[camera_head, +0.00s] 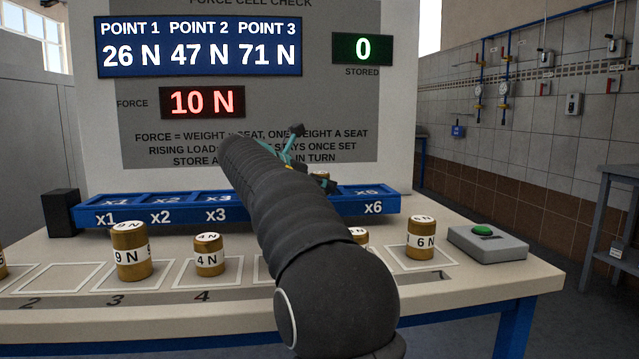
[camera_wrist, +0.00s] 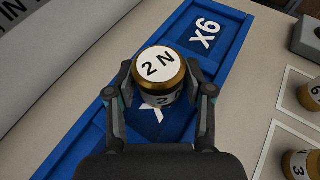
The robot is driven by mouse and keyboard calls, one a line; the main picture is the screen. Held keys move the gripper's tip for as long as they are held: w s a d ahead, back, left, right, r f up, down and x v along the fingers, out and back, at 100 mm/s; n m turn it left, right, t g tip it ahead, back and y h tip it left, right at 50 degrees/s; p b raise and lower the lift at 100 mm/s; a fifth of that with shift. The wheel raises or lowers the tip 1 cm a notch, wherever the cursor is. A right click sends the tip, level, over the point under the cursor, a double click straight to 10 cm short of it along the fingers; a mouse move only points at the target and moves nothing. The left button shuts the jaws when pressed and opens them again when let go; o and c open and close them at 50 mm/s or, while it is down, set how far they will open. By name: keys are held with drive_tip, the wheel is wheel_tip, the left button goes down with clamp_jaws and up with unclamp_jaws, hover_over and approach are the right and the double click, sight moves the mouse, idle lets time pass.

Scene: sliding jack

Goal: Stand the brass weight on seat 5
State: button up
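The brass 2 N weight (camera_wrist: 160,72) stands upright, its white top and side band marked 2, in the wrist view. It is on the blue seat rail (camera_wrist: 75,125), in the seat just before the one marked x6 (camera_wrist: 205,35). Its own seat label is mostly covered; only an x shows. My gripper (camera_wrist: 160,88) has one finger on each side of the weight, seemingly closed against it. In the head view my arm hides most of the gripper, and only a bit of the weight (camera_head: 322,175) shows. The red force display (camera_head: 202,102) reads 10 N.
Weights marked 9 N (camera_head: 130,252), 4 N (camera_head: 209,256) and 6 N (camera_head: 421,240) stand on the table front, with others partly hidden. A grey box with a green button (camera_head: 482,231) is at right. The blue display (camera_head: 199,46) lists 26, 47, 71 N; stored (camera_head: 362,49) reads 0.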

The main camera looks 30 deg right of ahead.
drive_tip(key=shift+o, duration=0.5)
drive_tip(key=shift+r, duration=0.2)
drive_tip(key=p+v, duration=0.1)
drive_tip(key=v, duration=1.1)
drive_tip(key=shift+r, duration=0.1)
